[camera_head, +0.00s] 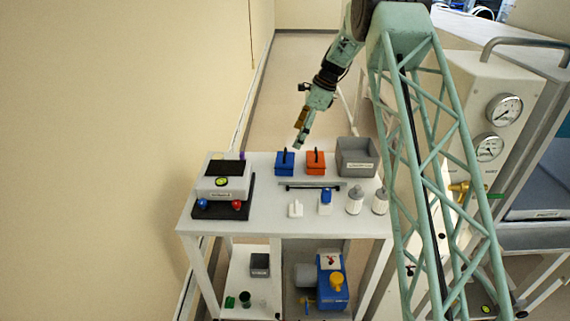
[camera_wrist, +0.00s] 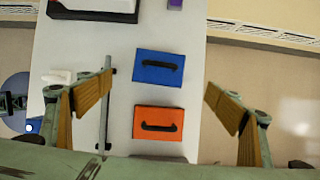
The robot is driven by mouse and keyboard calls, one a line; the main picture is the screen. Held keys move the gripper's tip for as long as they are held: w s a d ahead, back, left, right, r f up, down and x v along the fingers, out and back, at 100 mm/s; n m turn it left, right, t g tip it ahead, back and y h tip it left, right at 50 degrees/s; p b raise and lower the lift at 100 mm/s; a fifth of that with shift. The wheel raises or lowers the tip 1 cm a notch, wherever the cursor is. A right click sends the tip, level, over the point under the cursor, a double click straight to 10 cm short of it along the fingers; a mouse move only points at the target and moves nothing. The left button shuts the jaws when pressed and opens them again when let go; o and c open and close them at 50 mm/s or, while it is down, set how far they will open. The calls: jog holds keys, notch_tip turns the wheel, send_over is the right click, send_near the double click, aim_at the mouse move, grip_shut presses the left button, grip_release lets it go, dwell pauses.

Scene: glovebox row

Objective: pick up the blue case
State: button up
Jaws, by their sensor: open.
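The blue case (camera_head: 285,163) stands on the white table, with a dark handle on its top. In the wrist view the blue case (camera_wrist: 159,67) lies ahead of my fingers, near the middle of the picture. My gripper (camera_head: 299,140) is above the table, just above and right of the blue case in the head view. In the wrist view my gripper (camera_wrist: 152,104) has its fingers wide apart with nothing between them at finger height. An orange case (camera_wrist: 158,123) with a dark handle is right beside the blue one, nearer the gripper's base in that view.
The orange case (camera_head: 315,162) and a grey bin (camera_head: 357,158) stand right of the blue case. A dark rail (camera_head: 309,186) and several bottles are in front. A scale-like device (camera_head: 223,183) is at left. A wall is at far left.

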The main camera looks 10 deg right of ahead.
aim_at(287, 158)
jog(key=shift+w+f, duration=0.15)
jog(key=shift+f, duration=0.15)
jog(key=shift+f, duration=0.1)
jog(key=shift+x, duration=4.15)
jog(key=shift+a+f, duration=0.1)
jog(key=shift+f, duration=0.05)
jog(key=shift+x, duration=2.45)
jog(key=shift+a, duration=0.1)
